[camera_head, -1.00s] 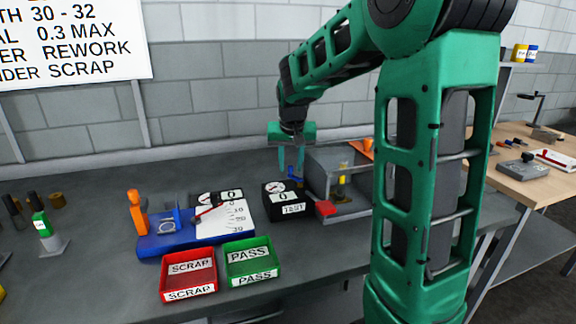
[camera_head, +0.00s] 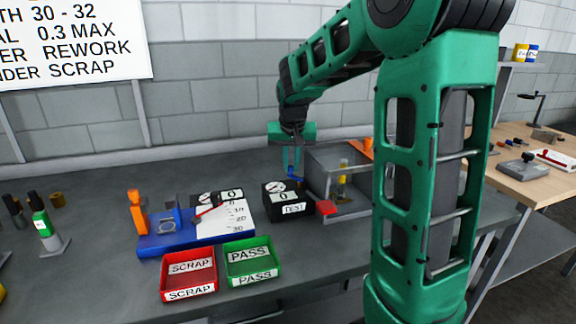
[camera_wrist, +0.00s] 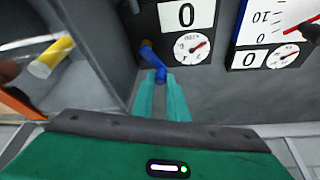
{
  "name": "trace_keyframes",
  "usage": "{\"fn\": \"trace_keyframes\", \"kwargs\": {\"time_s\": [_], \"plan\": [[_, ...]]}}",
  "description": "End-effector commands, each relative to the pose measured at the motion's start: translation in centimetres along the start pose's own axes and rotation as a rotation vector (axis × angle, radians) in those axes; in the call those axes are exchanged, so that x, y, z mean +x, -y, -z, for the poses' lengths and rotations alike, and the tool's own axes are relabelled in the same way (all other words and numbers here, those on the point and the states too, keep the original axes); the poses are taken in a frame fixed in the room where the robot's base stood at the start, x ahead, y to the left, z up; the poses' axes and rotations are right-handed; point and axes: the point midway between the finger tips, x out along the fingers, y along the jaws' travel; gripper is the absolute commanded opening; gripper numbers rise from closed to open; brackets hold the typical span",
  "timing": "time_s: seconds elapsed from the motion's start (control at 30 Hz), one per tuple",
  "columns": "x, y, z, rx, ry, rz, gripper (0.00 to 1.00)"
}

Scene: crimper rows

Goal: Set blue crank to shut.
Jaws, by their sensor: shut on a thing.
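The blue crank (camera_wrist: 155,62) is on the side of the black test box (camera_head: 285,199) that carries a "0" display, a dial and a TEST label. My gripper (camera_wrist: 163,82) is shut on the blue crank, with its two teal fingertips at the end of the crank's handle in the wrist view. In the head view my gripper (camera_head: 292,168) points down behind the test box, and the crank there is small and partly hidden by the fingers. The dial (camera_wrist: 193,47) shows a red needle.
A grey open-fronted enclosure (camera_head: 325,160) with a yellow part (camera_head: 343,166) and a red handle (camera_head: 326,208) stands right beside the box. A blue gauge fixture (camera_head: 160,243) stands left. Red SCRAP (camera_head: 188,280) and green PASS (camera_head: 252,268) trays sit in front.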

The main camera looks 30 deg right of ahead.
Motion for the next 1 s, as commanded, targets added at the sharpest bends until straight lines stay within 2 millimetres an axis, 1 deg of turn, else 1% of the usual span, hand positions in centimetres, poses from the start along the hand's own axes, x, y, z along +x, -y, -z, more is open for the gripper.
{"fn": "trace_keyframes", "kwargs": {"time_s": [0.37,0.8,1.0], "plan": [[0.0,0.0,0.3,0.065,-0.003,-0.027,0.0],[0.3,-0.7,0.9,0.329,-0.003,-0.135,0.0],[0.3,-1.1,1.1,0.417,-0.003,-0.171,0.0]]}}
